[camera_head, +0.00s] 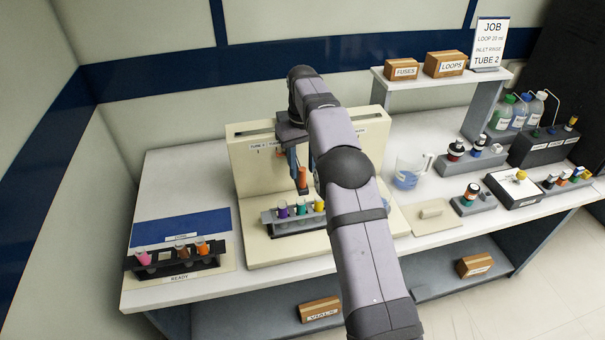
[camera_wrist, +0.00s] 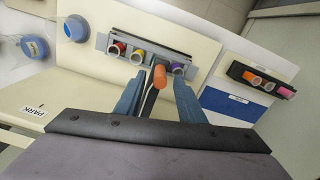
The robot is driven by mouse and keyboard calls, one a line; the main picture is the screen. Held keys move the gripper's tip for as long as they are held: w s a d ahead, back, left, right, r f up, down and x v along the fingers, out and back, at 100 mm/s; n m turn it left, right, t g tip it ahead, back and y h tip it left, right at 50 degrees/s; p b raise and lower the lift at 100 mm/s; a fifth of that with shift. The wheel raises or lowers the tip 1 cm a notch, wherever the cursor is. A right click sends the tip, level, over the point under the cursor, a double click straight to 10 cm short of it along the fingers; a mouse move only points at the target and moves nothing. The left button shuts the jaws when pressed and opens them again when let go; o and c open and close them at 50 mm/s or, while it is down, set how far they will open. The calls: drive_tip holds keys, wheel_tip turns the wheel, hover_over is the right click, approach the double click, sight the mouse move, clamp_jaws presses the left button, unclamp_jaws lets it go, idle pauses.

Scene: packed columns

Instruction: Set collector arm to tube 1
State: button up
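The cream collector (camera_head: 250,160) has a tall back panel with a "TUBE 1" label at its left. An orange cylinder (camera_head: 302,179), seemingly the collector arm's handle, hangs in front of this panel above the tube rack (camera_head: 268,218). The rack holds purple (camera_head: 283,211), green (camera_head: 300,209) and yellow (camera_head: 319,205) tubes; a red one (camera_wrist: 118,47) shows in the wrist view. My gripper (camera_wrist: 160,78) has its blue fingers apart, one on each side of the orange cylinder (camera_wrist: 159,77), with gaps visible. The rest of the collector arm is mostly hidden.
The job sign (camera_head: 489,43) reads TUBE 2. A rack of vials (camera_head: 175,257) stands at left. A beaker (camera_head: 408,172), bottles (camera_head: 520,112) and valve blocks (camera_head: 475,198) stand at right. My arm covers the panel's right part.

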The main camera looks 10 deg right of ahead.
sight(302, 174)
drive_tip(key=shift+f+p, duration=0.3)
drive_tip(key=shift+f, duration=1.25)
clamp_jaws()
drive_tip(key=d+p, duration=0.5)
drive_tip(key=d, duration=0.7)
unclamp_jaws()
drive_tip(key=shift+r, duration=0.1)
